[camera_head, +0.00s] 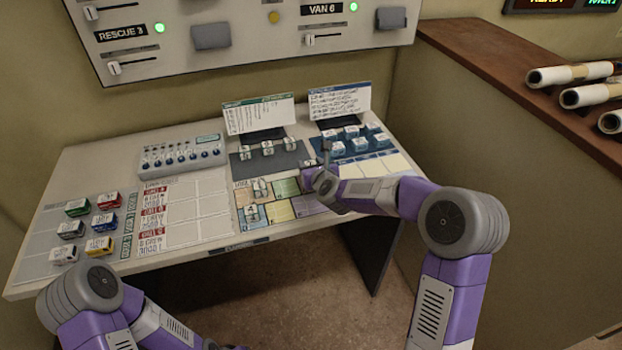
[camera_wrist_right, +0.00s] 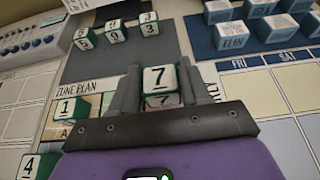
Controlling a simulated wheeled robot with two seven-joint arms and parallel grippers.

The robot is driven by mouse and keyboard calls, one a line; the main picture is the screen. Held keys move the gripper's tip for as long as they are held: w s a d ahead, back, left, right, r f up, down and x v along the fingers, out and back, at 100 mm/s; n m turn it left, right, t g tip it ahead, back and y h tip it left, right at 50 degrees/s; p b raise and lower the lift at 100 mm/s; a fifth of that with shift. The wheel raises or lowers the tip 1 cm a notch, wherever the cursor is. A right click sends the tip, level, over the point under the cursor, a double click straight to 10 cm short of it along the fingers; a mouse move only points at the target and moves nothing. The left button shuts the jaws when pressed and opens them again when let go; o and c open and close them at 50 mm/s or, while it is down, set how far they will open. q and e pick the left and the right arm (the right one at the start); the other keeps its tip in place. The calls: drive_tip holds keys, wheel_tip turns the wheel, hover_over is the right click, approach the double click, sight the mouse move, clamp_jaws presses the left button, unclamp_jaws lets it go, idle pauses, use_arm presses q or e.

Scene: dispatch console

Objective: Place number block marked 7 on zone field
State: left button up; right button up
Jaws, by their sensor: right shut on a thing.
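My right gripper (camera_head: 325,158) is shut on the white and green number block marked 7 (camera_wrist_right: 159,79), with one finger on each side of it in the right wrist view. In the head view the gripper is over the console, by the right edge of the dark number mat (camera_head: 240,169), and the block cannot be made out. The zone plan (camera_head: 281,210), with coloured fields, lies just left of and below the gripper. Block 1 (camera_wrist_right: 69,109) and block 4 (camera_wrist_right: 36,167) sit on it. My left gripper is out of view; only its arm shows at bottom left.
Several other number blocks (camera_wrist_right: 115,31) stand on the dark mat. Upright cards (camera_head: 340,101) line the back.

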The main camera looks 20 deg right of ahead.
drive_tip(key=shift+f+b, duration=0.5)
drive_tip(key=shift+f, duration=1.5)
drive_tip(key=shift+f, duration=0.2)
drive_tip(key=o, duration=1)
drive_tip(key=shift+r, duration=0.1)
drive_tip(key=shift+s+r, duration=0.15)
drive_tip(key=shift+r, duration=0.1)
drive_tip(key=p+v, duration=0.1)
drive_tip(key=v, duration=1)
drive_tip(key=shift+s+r, duration=0.1)
drive_tip(key=shift+s, duration=0.2)
